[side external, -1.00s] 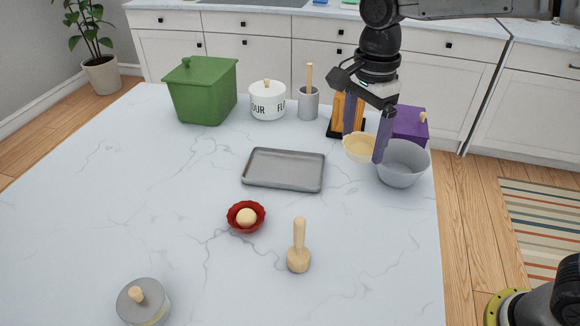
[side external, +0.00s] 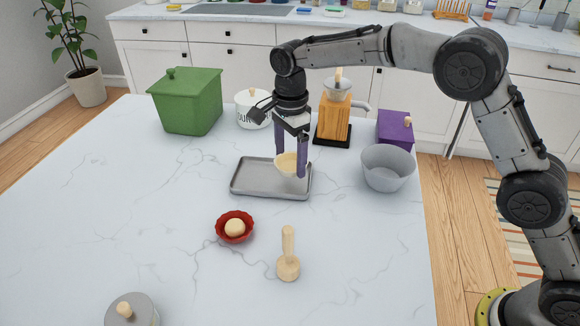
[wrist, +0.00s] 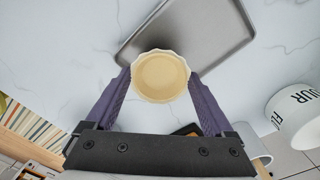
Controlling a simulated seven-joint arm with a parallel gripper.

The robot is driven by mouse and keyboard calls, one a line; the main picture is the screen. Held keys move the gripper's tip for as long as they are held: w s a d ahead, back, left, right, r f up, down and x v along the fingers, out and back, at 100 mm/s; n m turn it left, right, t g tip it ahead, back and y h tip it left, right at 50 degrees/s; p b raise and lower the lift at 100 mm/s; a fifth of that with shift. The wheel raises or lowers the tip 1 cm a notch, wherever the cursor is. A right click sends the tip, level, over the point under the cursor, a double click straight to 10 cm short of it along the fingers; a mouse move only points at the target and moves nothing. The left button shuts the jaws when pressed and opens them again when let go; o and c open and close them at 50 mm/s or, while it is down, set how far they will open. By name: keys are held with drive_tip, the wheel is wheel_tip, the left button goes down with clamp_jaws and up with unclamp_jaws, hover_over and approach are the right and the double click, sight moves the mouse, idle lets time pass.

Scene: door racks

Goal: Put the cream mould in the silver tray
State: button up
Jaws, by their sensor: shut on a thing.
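The cream mould (side external: 287,163) is a small fluted cup held between the purple fingers of my gripper (side external: 290,164). In the side view it appears over the back right part of the silver tray (side external: 252,189), close to its surface; I cannot tell whether it touches. The wrist view shows the mould (wrist: 160,76) upright between both fingers, my gripper (wrist: 160,82) shut on it. There the mould overlaps the near edge of the tray (wrist: 208,32). The tray is flat, rectangular, low-rimmed and empty apart from the mould above it.
A red fluted mould (side external: 234,238) with a pale ball and a wooden masher (side external: 288,266) stand in front of the tray. A grey bowl (side external: 388,170) and purple box (side external: 396,127) are right.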

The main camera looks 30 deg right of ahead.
sight(290, 166)
drive_tip(key=shift+w+f, duration=0.1)
drive_tip(key=shift+f, duration=1.45)
drive_tip(key=shift+f, duration=0.15)
drive_tip(key=o, duration=1.3)
wheel_tip(290, 166, up, 12)
drive_tip(key=shift+r, duration=0.15)
